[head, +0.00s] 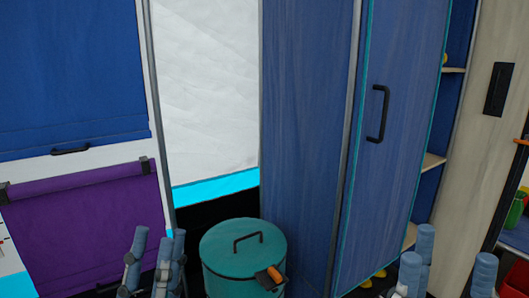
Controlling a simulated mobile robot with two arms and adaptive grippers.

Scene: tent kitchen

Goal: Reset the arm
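My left gripper (156,246) is at the bottom edge, left of the teal bin. Its blue-grey fingers point up and stand apart with nothing between them. My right gripper (451,252) is at the bottom right, in front of the open cabinet. Its fingers are spread wide and hold nothing visible. Most of both arms and the gripper bases lie below the picture.
A lidded teal bin (222,249) stands between the grippers, with a black and orange item (270,278) at its front. A blue cabinet door (394,118) stands open before shelves (433,161). A purple panel (85,225) is at left.

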